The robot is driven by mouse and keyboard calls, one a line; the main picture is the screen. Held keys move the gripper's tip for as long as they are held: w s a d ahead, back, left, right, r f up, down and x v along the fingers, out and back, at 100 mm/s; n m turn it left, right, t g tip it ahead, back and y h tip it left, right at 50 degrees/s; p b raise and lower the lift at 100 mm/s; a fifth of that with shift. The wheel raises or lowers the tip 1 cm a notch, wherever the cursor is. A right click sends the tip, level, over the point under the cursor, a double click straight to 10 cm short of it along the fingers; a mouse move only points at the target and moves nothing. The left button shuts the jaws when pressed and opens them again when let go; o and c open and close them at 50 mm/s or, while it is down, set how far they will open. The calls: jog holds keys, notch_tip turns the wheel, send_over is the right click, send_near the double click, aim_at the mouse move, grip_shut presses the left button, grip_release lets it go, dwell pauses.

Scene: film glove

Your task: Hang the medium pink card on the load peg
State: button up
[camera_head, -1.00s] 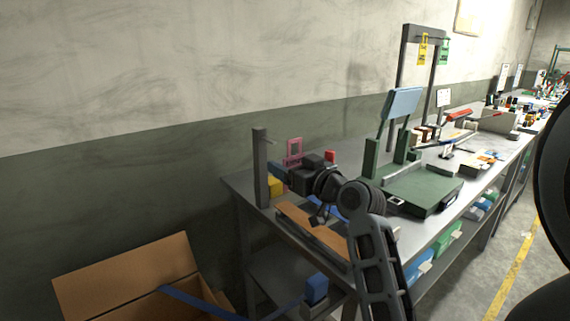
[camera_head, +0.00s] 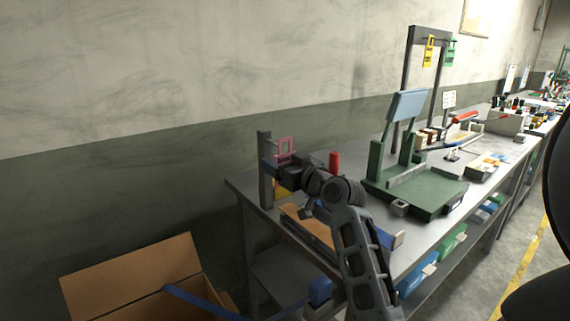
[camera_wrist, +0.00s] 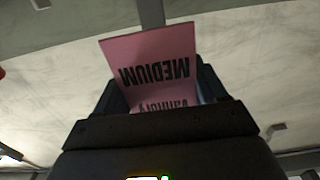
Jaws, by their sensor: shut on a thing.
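The wrist view shows the card (camera_wrist: 150,58) between the two fingers (camera_wrist: 160,92), with "MEDIUM" printed upside down in that picture. My gripper is shut on it. The dark upright post (camera_head: 265,175) stands at the left end of the bench. The load peg (camera_head: 271,140) appears as a thin rod near its top. The card is close to the right of the post and overlaps the peg's area in the picture; I cannot tell whether they touch.
A yellow block (camera_head: 281,189) and a red object (camera_head: 334,162) are near my gripper. A green fixture (camera_head: 420,192) stands to the right on the bench (camera_head: 405,255). Yellow (camera_head: 429,50) and green (camera_head: 449,52) cards hang from a frame. An open cardboard box (camera_head: 130,275) is at lower left.

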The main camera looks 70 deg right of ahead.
jog(key=shift+x, duration=1.4)
jog(key=shift+w+d+f+b, duration=0.4)
jog(key=shift+w+f+b, duration=0.15)
jog(key=shift+w+f, duration=0.05)
jog(key=o, duration=1.1)
jog(key=shift+b+v, duration=0.85)
jog(key=shift+v, duration=3.05)
jog(key=shift+a, duration=0.15)
